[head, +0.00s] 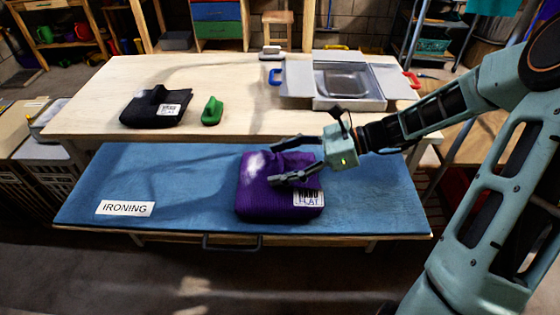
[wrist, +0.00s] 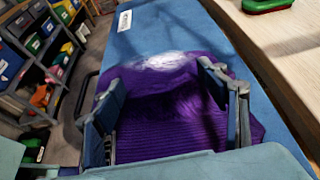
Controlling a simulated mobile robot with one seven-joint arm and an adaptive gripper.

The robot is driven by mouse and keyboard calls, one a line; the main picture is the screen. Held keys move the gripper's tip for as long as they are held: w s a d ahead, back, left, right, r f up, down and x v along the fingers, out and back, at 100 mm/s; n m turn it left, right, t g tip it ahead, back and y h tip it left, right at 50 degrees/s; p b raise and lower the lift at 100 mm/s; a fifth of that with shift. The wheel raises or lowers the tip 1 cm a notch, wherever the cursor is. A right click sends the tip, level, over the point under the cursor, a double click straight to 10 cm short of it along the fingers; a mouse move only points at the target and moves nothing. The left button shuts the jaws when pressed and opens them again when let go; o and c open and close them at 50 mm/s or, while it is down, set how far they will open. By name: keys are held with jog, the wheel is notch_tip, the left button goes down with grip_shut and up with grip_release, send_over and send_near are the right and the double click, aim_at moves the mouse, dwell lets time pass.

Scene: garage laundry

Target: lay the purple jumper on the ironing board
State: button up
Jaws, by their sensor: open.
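The purple jumper (head: 262,203) lies folded on the blue ironing board (head: 180,180), right of its middle, with a white label at its front right corner. My gripper (head: 277,163) is over the jumper, its fingers spread apart. In the wrist view the jumper (wrist: 170,110) lies between and beneath the two open fingers (wrist: 165,105), on the blue board (wrist: 150,38). I cannot tell whether the fingertips touch the cloth.
Behind the board is a wooden table (head: 235,95) with a black folded garment (head: 150,112), a green brush-like object (head: 212,110) and a grey tray with a clear lid (head: 342,85). The board's left half is clear apart from an "IRONING" sign (head: 125,208).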

jog(key=shift+r, duration=0.2)
jog(key=p+v, duration=0.1)
jog(key=v, duration=1.1)
jog(key=shift+f, duration=0.1)
